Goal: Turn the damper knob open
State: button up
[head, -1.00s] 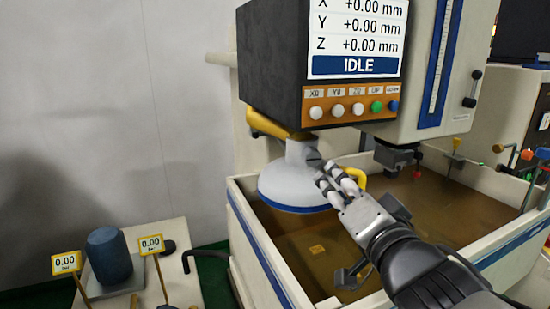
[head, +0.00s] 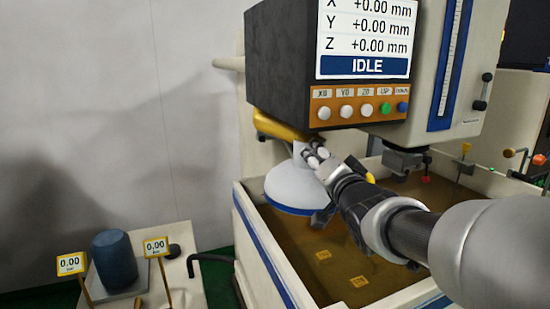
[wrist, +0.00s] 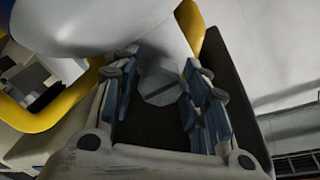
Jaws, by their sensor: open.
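The damper knob (wrist: 160,88) is a grey, faceted knob with a dark slot across its face, on the white duct neck above the extraction hood (head: 290,188). In the wrist view it sits between the two blue-padded fingers of my gripper (wrist: 158,72), with a gap visible to each side. In the head view my gripper (head: 312,154) is at the hood's neck and hides the knob. The fingers are open, one on either side of the knob; I cannot tell whether either touches it.
A yellow pipe (head: 278,126) runs behind the neck. The control panel (head: 358,108) with its buttons and IDLE screen hangs just above my gripper. Below lies the tank (head: 330,262) of brown liquid. A blue cylinder (head: 113,258) and gauge signs stand at lower left.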

jog(key=shift+c, duration=0.2)
jog(key=c, duration=0.7)
jog(key=shift+c, duration=0.2)
jog(key=n+b, duration=0.3)
jog(key=n, duration=0.1)
jog(key=shift+n, duration=0.3)
jog(key=n+b, duration=0.2)
jog(key=n, duration=0.2)
jog(key=shift+a+n+b, duration=0.1)
jog(key=shift+n+b, duration=0.2)
jog(key=shift+b, duration=0.1)
jog(key=n+b, duration=0.2)
jog(key=n, duration=0.2)
jog(key=shift+n+b, duration=0.8)
jog(key=shift+n, duration=1.6)
